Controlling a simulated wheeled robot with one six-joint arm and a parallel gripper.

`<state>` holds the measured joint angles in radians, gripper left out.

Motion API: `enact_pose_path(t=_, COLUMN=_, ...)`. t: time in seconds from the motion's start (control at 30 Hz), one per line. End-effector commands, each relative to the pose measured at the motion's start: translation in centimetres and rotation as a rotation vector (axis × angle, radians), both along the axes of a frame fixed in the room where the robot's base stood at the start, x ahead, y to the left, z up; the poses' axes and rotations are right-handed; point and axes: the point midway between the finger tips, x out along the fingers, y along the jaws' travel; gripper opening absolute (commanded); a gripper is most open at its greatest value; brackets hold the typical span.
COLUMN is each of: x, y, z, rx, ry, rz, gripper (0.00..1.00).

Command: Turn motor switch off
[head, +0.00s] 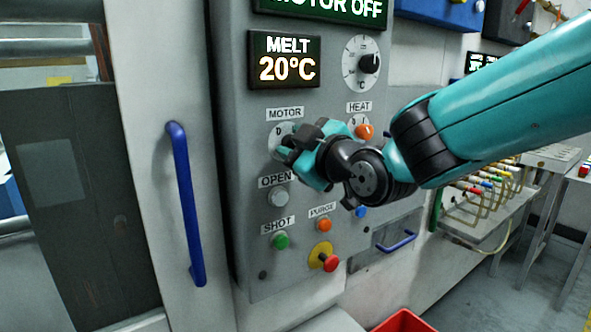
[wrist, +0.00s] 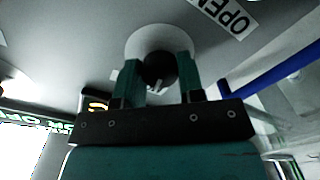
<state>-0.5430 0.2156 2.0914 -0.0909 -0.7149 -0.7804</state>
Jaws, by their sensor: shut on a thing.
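The motor switch is a dark round knob (wrist: 158,68) on a white round plate (wrist: 144,39) in the wrist view. In the head view its plate (head: 275,135) shows under the MOTOR label (head: 285,113), and my gripper hides the knob. My gripper (wrist: 158,82) has one finger on each side of the knob and is shut on it. In the head view my gripper (head: 287,152) is at the panel, below the label. The display at the top (head: 330,8) reads MOTOR OFF.
The HEAT knob (head: 364,131) is just right of my gripper. The OPEN button (head: 278,197), green SHOT button (head: 281,241), orange PURGE button (head: 324,224) and red stop button (head: 331,263) are below. A blue door handle (head: 186,205) stands left.

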Motion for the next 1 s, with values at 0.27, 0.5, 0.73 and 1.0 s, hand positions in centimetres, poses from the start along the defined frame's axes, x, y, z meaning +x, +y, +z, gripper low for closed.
enact_pose_path(t=0.27, x=-0.09, y=0.07, z=-0.45, rx=-0.178, ry=-0.119, rz=0.002, gripper=0.12)
enact_pose_path(t=0.5, x=-0.09, y=0.09, z=-0.28, rx=-0.278, ry=-0.186, rz=0.003, gripper=0.12)
enact_pose_path(t=0.73, x=-0.09, y=0.09, z=-0.18, rx=-0.321, ry=-0.213, rz=0.003, gripper=0.12)
enact_pose_path(t=1.0, x=-0.08, y=0.10, z=-0.11, rx=-0.330, ry=-0.219, rz=0.003, gripper=0.12)
